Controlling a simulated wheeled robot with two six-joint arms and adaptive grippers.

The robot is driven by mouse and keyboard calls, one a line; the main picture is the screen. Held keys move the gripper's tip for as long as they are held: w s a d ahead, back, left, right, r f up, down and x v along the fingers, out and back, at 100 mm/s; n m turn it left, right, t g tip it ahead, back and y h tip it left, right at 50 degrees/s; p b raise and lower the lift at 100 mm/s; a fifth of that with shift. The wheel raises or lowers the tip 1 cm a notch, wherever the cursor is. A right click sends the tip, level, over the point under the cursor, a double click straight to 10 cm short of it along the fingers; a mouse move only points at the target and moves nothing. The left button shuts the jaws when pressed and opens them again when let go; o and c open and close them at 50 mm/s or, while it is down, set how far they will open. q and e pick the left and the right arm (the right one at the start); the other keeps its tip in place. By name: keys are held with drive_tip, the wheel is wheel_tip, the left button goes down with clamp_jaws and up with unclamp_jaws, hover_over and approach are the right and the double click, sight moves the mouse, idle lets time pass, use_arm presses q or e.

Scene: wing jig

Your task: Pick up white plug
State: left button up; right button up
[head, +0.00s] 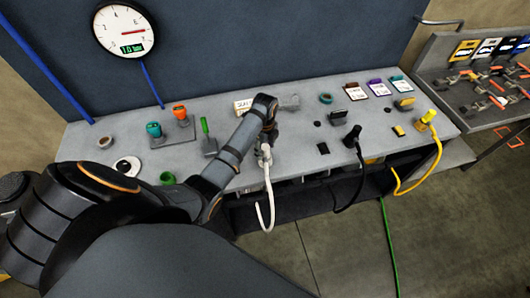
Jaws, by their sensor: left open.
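The white plug (265,158) is at the front part of the grey bench, just below my left wrist. Its white cable (270,203) hangs over the bench's front edge and curls at the end. My left gripper (267,143) points down right over the plug, and its jaws are open. The arm and wrist hide part of the plug, so I cannot tell whether the fingers touch it. My right gripper is not in the head view.
On the grey bench (290,155), a black plug (353,136) and a yellow plug (428,118) stand to the right with hanging cables. A green-handled tool (206,136) and orange and teal knobs are to the left. A gauge (125,30) is on the back wall.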

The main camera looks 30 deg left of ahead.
use_arm(q)
drive_tip(key=shift+f, duration=0.2)
clamp_jaws()
drive_tip(key=shift+r, duration=0.1)
